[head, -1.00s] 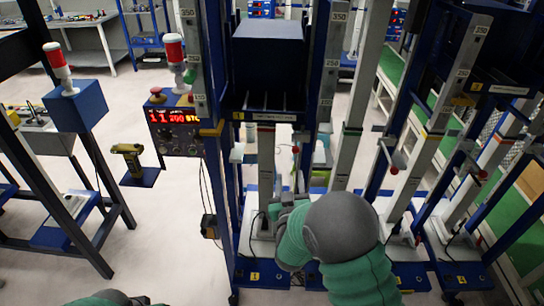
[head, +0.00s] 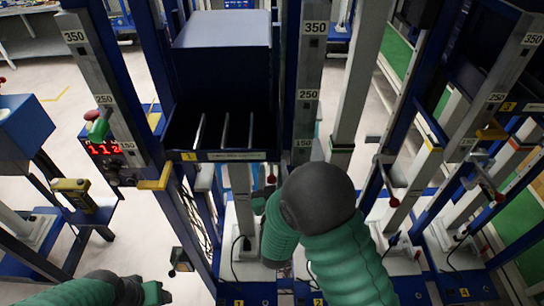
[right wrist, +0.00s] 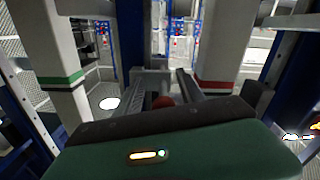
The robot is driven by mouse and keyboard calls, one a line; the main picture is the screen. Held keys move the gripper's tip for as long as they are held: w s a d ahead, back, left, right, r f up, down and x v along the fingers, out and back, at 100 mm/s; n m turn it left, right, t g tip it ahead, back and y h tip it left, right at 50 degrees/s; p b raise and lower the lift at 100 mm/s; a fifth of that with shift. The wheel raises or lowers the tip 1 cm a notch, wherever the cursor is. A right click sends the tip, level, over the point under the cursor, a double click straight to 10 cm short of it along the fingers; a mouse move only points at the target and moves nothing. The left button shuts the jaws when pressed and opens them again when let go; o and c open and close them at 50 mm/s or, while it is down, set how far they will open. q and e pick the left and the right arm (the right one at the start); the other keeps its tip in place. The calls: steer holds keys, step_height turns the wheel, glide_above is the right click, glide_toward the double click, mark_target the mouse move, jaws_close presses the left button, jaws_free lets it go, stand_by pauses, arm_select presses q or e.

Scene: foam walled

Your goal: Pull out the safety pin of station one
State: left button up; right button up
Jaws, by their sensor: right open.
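The safety pin of station one shows as a small red knob (head: 271,179) below the blue carriage marked 1, beside the grey post. My right gripper (head: 264,194) is close to it, mostly hidden behind my own forearm. In the right wrist view the red knob (right wrist: 163,101) lies low between the two fingers of my right gripper (right wrist: 168,86), which are apart. The dark gripper body hides its lower part, and I cannot tell whether a finger touches it. My left gripper (head: 157,293) is low at the left, its fingers unclear.
Station one's blue carriage (head: 222,100) hangs above my right gripper, between upright scale posts. A control box with red digits (head: 107,148) is at the left. Similar stations with red knobs (head: 394,201) stand close on the right. Open floor (head: 70,120) shows at the left.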

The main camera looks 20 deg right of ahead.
steer(key=shift+s+r, duration=0.35)
steer(key=shift+a, duration=0.4)
steer(key=shift+c, duration=0.6)
steer(key=shift+w+a, duration=0.15)
steer(key=shift+a, duration=0.2)
steer(key=c, duration=0.5)
steer(key=shift+d, duration=0.15)
steer(key=shift+c, duration=1.1)
steer(key=shift+d+f, duration=0.1)
steer(key=shift+d, duration=0.3)
jaws_close()
steer(key=shift+a, duration=0.25)
arm_select(q)
steer(key=shift+s+a+r, duration=0.15)
steer(key=shift+s+a, duration=0.05)
steer(key=shift+s, duration=0.1)
